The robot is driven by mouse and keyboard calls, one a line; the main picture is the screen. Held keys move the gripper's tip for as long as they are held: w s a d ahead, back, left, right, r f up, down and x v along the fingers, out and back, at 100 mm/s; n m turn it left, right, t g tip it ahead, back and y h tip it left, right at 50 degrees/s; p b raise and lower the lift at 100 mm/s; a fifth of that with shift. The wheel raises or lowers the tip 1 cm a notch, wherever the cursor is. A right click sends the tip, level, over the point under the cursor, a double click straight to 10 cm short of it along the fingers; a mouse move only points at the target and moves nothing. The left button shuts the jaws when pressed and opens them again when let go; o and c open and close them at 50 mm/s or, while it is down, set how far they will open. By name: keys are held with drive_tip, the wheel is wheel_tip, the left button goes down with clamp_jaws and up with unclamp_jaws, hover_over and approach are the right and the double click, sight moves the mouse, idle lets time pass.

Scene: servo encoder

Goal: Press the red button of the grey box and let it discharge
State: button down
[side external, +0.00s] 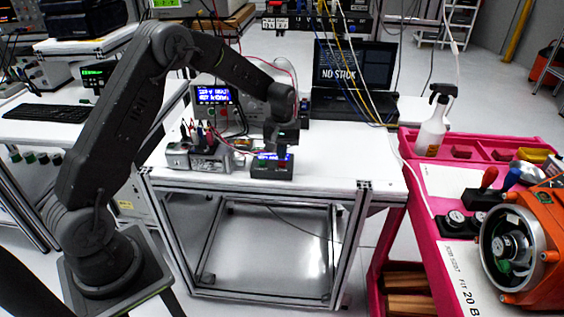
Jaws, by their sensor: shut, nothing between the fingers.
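My gripper (274,151) points down over the right half of the white workbench (330,165). It is shut and empty, just above or touching a small dark box (272,170) with a lit blue display; I cannot tell which. A grey box (207,158) with red and black leads on top sits to the left of it. Behind stands a grey instrument (213,97) with a lit blue screen. I cannot make out a red button on any of them; my gripper hides part of the small dark box's top.
A laptop (352,70) stands at the back of the bench, with hanging cables in front of it. A pink cart (425,215) on the right carries a spray bottle (433,122) and an orange motor housing (535,240). The bench's front right is clear.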

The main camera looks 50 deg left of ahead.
wheel_tip(320, 180, up, 8)
drive_tip(key=shift+f, duration=0.2)
idle(0.6)
wheel_tip(320, 180, up, 8)
idle(0.5)
